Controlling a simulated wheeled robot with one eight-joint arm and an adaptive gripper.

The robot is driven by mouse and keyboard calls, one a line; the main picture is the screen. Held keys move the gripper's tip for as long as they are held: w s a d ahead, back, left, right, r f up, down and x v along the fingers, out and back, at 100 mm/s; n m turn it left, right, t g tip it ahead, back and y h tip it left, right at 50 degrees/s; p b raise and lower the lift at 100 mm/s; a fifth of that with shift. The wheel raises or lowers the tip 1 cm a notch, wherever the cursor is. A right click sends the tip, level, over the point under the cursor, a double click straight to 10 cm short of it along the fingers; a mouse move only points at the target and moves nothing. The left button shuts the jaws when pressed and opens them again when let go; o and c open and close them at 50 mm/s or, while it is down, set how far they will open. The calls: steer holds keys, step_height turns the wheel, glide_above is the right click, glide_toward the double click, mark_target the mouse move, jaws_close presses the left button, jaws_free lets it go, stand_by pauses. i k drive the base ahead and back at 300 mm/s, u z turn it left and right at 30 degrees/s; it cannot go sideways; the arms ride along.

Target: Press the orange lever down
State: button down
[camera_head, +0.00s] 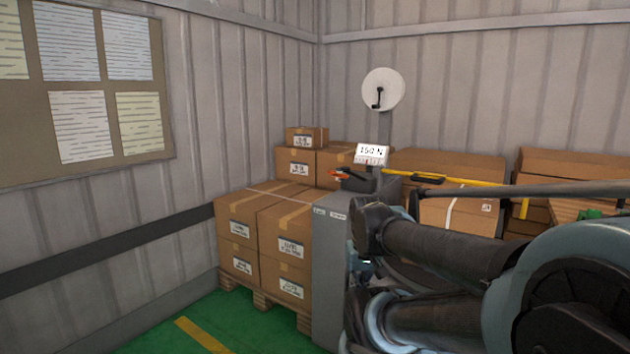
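The orange lever (340,174) is a small piece on top of a grey machine (332,250), beside the boxes near the middle of the picture. A dark part lies just right of the lever, and its shape is too small to make out. A white display (372,152) reading "150 N" stands above and to the right of the lever. My dark, folded arm comes in from the lower right and covers the right side of the machine. I cannot make out my gripper or its fingertips.
Stacked cardboard boxes (288,245) stand on a wooden pallet (262,302) left of the machine. A yellow bar (465,181) runs right from the machine's top, before more boxes (445,163).

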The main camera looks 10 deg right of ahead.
mark_target(333, 173)
steer(key=k, duration=0.6)
steer(key=u, duration=0.15)
steer(key=i, duration=1.5)
steer(key=z, duration=0.25)
